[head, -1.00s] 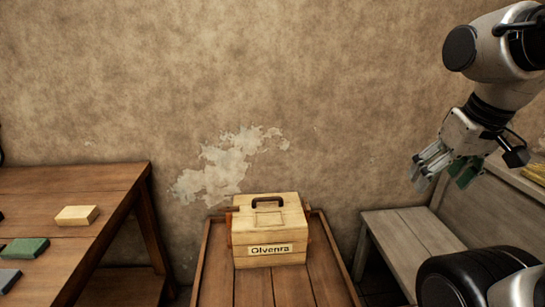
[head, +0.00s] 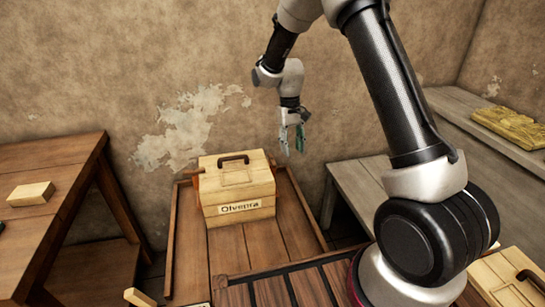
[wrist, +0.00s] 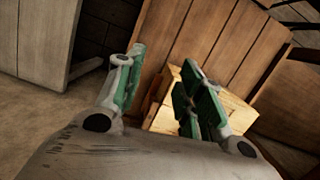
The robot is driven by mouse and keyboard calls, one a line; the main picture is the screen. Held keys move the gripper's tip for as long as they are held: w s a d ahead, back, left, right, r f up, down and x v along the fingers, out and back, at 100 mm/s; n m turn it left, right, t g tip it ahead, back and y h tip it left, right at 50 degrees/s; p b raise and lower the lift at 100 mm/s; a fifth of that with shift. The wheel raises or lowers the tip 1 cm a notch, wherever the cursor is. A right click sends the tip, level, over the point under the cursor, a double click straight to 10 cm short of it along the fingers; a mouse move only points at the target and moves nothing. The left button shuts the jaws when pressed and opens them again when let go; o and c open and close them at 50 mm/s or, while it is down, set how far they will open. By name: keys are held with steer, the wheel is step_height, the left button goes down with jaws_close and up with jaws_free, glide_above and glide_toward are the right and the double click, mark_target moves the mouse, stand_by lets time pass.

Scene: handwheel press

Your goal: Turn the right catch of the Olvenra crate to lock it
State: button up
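The Olvenra crate (head: 238,206) is a pale wooden box with a dark handle on its lid and a name label on its front. It sits on a brown wooden table. My gripper (head: 292,148) hangs above and to the right of the crate, fingers downward, apart from it. In the wrist view the green-padded fingers (wrist: 163,57) are spread with nothing between them. The right finger covers part of the crate (wrist: 236,110). A reddish-brown piece shows at the crate's left side in the head view. The right catch is too small to make out clearly.
A brown table (head: 60,160) with a pale block (head: 31,194) stands at left. A grey bench (head: 350,187) stands right of the crate's table. A shelf with a yellowish carved board (head: 512,126) is at far right. Another crate (head: 505,280) is at lower right.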

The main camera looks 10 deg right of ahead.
mark_target(272, 158)
steer(key=shift+m+t, duration=0.3)
steer(key=shift+t, duration=0.2)
steer(key=w+a+f, duration=0.1)
steer(key=w+f, duration=0.1)
steer(key=w, duration=0.1)
steer(key=w+a+f, duration=0.1)
steer(key=w+f, duration=0.2)
steer(key=w+a+f, duration=0.1)
steer(key=w+f, duration=0.1)
steer(key=w, duration=0.2)
steer(key=shift+f, duration=0.25)
steer(key=shift+m+t, duration=0.3)
steer(key=shift+t, duration=0.3)
steer(key=w, duration=0.1)
steer(key=w+r, duration=0.2)
steer(key=shift+w+a, duration=0.35)
steer(key=shift+a, duration=0.05)
step_height(272, 158, down, 7)
steer(key=shift+f, duration=0.35)
jaws_close()
